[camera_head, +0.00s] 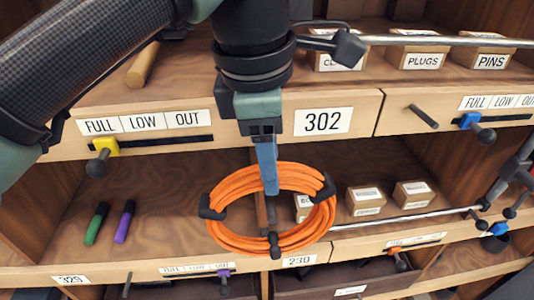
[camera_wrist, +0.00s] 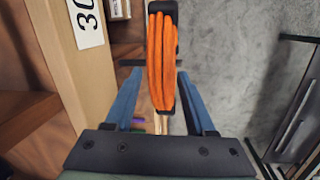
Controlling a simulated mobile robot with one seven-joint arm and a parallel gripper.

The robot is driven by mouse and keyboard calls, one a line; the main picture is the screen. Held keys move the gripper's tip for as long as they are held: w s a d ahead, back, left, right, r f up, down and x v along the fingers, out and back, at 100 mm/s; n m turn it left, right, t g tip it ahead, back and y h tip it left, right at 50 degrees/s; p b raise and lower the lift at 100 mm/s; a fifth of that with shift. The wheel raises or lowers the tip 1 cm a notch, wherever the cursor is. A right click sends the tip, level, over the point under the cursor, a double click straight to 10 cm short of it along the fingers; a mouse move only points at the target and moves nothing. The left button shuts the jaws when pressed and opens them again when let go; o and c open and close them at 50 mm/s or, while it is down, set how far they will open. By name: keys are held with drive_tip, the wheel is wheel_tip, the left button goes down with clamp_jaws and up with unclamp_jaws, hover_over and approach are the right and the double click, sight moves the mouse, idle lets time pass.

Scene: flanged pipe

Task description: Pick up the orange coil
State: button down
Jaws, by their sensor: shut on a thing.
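The orange coil (camera_head: 228,190) is a ring of cable bound with several black clips. It stands roughly upright in front of the lower shelf bay in the head view. My gripper (camera_head: 269,185) points down with its blue fingers at the coil's upper part and is shut on it. In the wrist view the coil (camera_wrist: 162,60) shows edge-on between the two blue fingers of my gripper (camera_wrist: 158,85). The exact contact is hard to see there. In the head view my gripper hides a little of the coil's top.
The lower shelf (camera_head: 165,200) holds a green marker (camera_head: 96,223), a purple marker (camera_head: 125,221) and small boxes (camera_head: 364,200). Shelf edges with label 302 (camera_head: 322,121) and label 230 (camera_head: 298,261) lie close behind the coil. A metal rod (camera_head: 400,220) runs right of it.

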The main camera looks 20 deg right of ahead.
drive_tip(key=s+a+b, duration=0.4)
drive_tip(key=s+b, duration=0.1)
drive_tip(key=s, duration=1)
drive_tip(key=shift+a, duration=0.2)
idle(0.4)
